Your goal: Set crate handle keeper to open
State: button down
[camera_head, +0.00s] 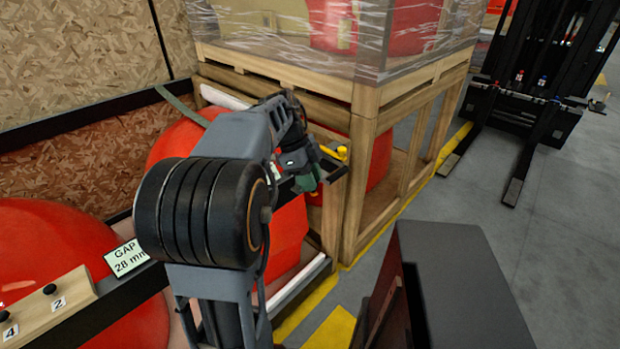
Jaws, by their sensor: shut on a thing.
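A wooden-framed crate (363,150) stands just beyond my arm, with red nosecones inside and clear wrap over its upper part. A small yellow lever with a round knob (341,152) shows at its near side, beside a dark bar (333,173); it looks like the crate handle keeper. My gripper (310,183) is at the end of my grey arm, close to the yellow piece at the dark bar. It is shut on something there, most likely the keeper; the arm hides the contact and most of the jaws.
A chipboard wall (80,60) is behind. A forklift (535,85) stands at upper right. Grey floor (560,200) is open at right, past yellow lines.

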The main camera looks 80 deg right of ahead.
jog(key=c, duration=0.8)
grip_release()
jog(key=shift+w, duration=0.1)
jog(key=shift+c, duration=0.2)
jog(key=p+v, duration=0.2)
jog(key=v, duration=1.2)
jog(key=shift+a+f, duration=0.1)
